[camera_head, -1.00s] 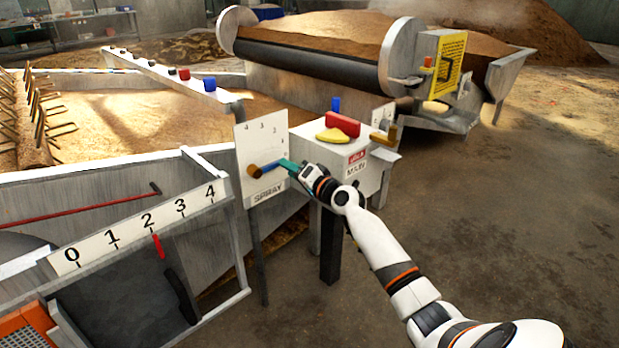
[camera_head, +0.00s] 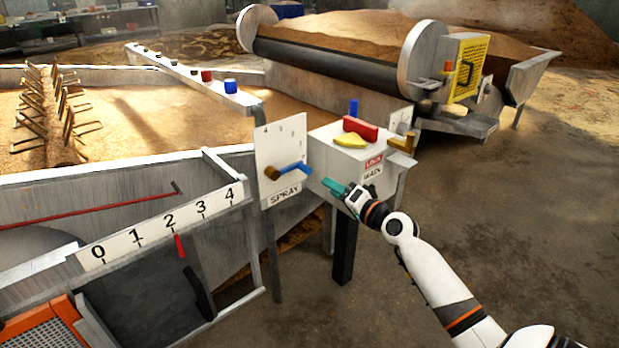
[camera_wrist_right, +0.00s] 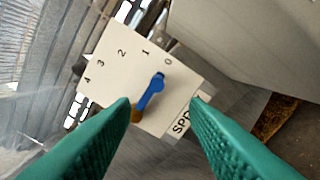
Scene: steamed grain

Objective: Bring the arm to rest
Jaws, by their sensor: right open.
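My right gripper (camera_head: 335,188) has green fingers and is open and empty in front of the grey box, to the right of the spray panel. In the right wrist view the two green fingers (camera_wrist_right: 160,112) stand apart with nothing between them. The white spray panel (camera_head: 268,148) carries a blue lever (camera_head: 290,170) with a brown hub, apart from the fingers. In the right wrist view the blue lever (camera_wrist_right: 152,92) has its blue end near the 0 mark on the panel (camera_wrist_right: 108,72). My left gripper is not in view.
The grey box (camera_head: 385,160) bears a red block (camera_head: 360,128), a yellow knob (camera_head: 348,140) and a brass handle (camera_head: 402,144). A scale marked 0 to 4 (camera_head: 160,225) with a red pointer is at lower left. Open floor (camera_head: 510,200) lies to the right.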

